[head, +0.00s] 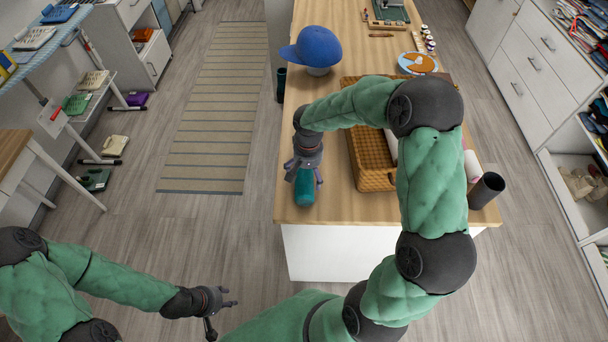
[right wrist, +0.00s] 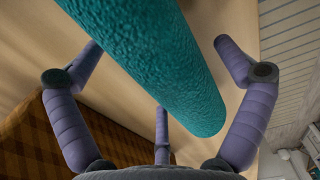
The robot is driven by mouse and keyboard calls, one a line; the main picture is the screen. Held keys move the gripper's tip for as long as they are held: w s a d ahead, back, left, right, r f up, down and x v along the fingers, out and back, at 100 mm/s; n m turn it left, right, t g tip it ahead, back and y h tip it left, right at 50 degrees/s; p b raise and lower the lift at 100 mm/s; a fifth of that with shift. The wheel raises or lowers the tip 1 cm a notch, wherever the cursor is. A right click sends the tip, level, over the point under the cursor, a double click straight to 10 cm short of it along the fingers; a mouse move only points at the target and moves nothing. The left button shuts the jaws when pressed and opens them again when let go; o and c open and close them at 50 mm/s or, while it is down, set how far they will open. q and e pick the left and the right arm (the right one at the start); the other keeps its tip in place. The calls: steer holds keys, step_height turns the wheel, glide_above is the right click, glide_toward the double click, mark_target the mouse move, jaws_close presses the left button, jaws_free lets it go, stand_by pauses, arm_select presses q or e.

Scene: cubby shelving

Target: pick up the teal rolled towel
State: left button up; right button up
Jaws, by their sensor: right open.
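The teal rolled towel (head: 305,188) lies on the wooden table near its front left corner. My right gripper (head: 304,172) is directly over the towel, with its fingers spread on both sides of it. In the right wrist view the towel (right wrist: 165,60) runs diagonally between the open fingers of the gripper (right wrist: 160,75). I cannot tell whether any finger touches it. My left gripper (head: 221,303) is low at the bottom of the head view, away from the table and with nothing visible in it; its fingers look apart.
A wicker basket (head: 368,160) stands right of the towel, partly hidden by my right arm. A blue cap (head: 313,47) sits farther back on the table (head: 330,205). A dark cylinder (head: 486,190) stands at the right edge.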

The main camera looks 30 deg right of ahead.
steer(key=c, duration=1.2)
steer(key=shift+r, duration=0.1)
